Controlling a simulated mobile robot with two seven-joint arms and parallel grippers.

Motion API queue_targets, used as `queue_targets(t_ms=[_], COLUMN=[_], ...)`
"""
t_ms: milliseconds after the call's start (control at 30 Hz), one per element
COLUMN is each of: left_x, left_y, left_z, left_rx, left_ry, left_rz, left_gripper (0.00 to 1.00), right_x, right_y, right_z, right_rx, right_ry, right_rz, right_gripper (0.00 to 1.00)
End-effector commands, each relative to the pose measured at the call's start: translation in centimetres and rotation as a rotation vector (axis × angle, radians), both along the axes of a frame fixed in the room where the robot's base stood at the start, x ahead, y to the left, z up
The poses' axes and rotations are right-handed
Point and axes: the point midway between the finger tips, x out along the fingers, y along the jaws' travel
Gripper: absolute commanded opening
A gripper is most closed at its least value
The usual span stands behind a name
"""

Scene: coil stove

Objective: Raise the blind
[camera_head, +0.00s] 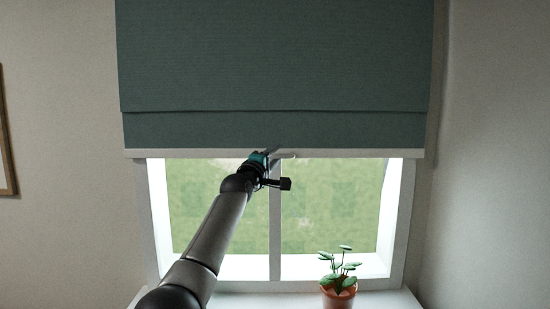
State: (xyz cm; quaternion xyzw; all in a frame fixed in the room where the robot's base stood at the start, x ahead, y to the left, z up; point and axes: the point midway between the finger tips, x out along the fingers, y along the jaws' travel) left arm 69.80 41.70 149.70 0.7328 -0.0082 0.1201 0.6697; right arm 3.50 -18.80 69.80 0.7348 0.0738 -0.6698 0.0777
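The blind (274,60) is dark green fabric with a fold low down and a pale bottom bar (365,153). It covers the upper part of the window (325,210), and the lower part shows grass outside. My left gripper (277,158) is at the middle of the bottom bar, by a small pale tab or handle (288,155). My own wrist hides part of the fingers, so I cannot tell whether they are open or shut, or whether they touch the bar. My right gripper is not in view.
A potted plant (339,296) in a terracotta pot stands on the white windowsill (385,299), right of the middle. A framed picture (6,140) hangs on the left wall. The space before the right half of the window is clear above the plant.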

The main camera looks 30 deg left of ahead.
Motion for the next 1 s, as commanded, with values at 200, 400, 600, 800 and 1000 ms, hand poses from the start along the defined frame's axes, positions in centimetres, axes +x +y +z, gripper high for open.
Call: queue_targets(t_ms=[200, 400, 600, 800, 1000], left_x=[0.0, -0.1, -1.2, -3.1, -5.2], left_y=[0.0, -0.1, -0.4, -0.6, -0.9], left_z=[-0.2, -0.4, -0.7, -1.0, -1.4], left_rx=[-0.001, -0.001, 0.0, 0.001, 0.0], left_ry=[0.005, 0.006, 0.006, 0.004, 0.005], left_rz=[-0.001, -0.003, -0.006, -0.002, -0.001], left_gripper=[0.47, 0.47, 0.47, 0.47, 0.47], right_x=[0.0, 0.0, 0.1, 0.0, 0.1], right_y=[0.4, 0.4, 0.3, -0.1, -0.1], right_z=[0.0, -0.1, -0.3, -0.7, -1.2], right_rx=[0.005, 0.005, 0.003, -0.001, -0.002], right_ry=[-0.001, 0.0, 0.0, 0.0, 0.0], right_rz=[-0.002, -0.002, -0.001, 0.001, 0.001], right_gripper=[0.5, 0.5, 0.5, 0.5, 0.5])
